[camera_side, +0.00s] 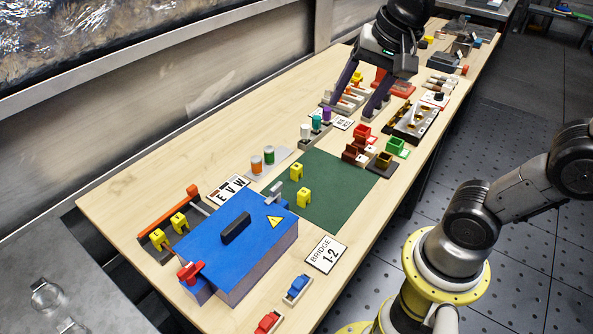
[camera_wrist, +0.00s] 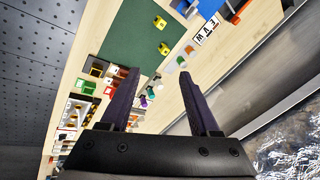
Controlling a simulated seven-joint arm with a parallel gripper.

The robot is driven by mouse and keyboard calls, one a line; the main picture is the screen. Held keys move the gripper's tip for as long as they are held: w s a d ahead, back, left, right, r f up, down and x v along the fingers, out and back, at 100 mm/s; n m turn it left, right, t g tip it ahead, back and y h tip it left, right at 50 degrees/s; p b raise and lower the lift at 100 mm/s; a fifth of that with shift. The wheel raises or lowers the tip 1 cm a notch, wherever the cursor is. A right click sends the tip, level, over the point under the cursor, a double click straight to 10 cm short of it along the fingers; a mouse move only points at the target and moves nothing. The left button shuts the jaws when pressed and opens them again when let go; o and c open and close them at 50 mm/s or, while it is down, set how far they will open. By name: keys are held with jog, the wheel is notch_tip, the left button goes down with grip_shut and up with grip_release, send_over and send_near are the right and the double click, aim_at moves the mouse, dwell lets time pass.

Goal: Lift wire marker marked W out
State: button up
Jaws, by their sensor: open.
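My gripper (camera_side: 350,108) is open and empty, pointing down over the far middle of the bench; its two dark fingers (camera_wrist: 160,62) also show in the wrist view. No letter is readable on any single marker, so I cannot tell which is W. A white card lettered E V W (camera_side: 228,190) lies beside the blue box; it also shows in the wrist view (camera_wrist: 206,31). Near it, an orange cylinder (camera_side: 256,165) and a green cylinder (camera_side: 269,155) stand on a grey strip. White (camera_side: 305,131), teal (camera_side: 316,122) and purple (camera_side: 327,114) topped pieces stand in a row near my gripper.
The blue box (camera_side: 215,236) with a black handle fills the near end. Two yellow pieces (camera_side: 297,171) stand on the green mat (camera_side: 340,185). Red, brown and green bins (camera_side: 397,147) sit at its far right corner. Bare wood (camera_side: 225,140) runs along the left edge.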

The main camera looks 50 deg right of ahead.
jog(key=w+f+m+g, duration=0.1)
jog(key=w+m+g, duration=0.1)
jog(key=w+m, duration=0.35)
jog(key=g, duration=0.2)
send_over(297, 165)
jog(key=shift+m, duration=0.35)
notch_tip(297, 165, down, 17)
jog(key=shift+s+r, duration=0.1)
jog(key=shift+f, duration=3.05)
grip_shut()
